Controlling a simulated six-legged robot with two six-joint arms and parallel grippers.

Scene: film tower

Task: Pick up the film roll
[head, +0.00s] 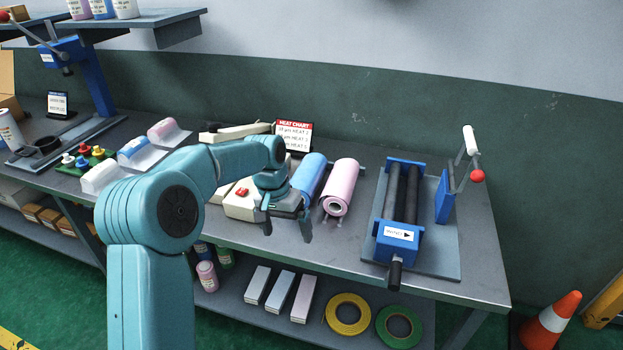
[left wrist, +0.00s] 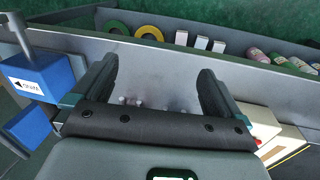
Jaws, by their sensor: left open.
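A pink film roll (head: 341,186) lies on the workbench, its open core end towards me. A blue film roll (head: 309,173) lies just left of it, partly behind my gripper. My left gripper (head: 286,228) is open and empty, in front of the blue roll and left of the pink roll's near end. The left wrist view shows its two fingers spread (left wrist: 158,92) over bare bench, with small pale pegs (left wrist: 130,100) between them. I cannot make out a film roll in that view. My right gripper is not in view.
A roller machine (head: 399,200) with a crank stands to the right. A white device with a red button (head: 242,191) and a heat chart (head: 293,134) stand beside and behind the gripper. Boxes and tape rings (head: 347,313) lie on the lower shelf. A cone (head: 550,322) stands right.

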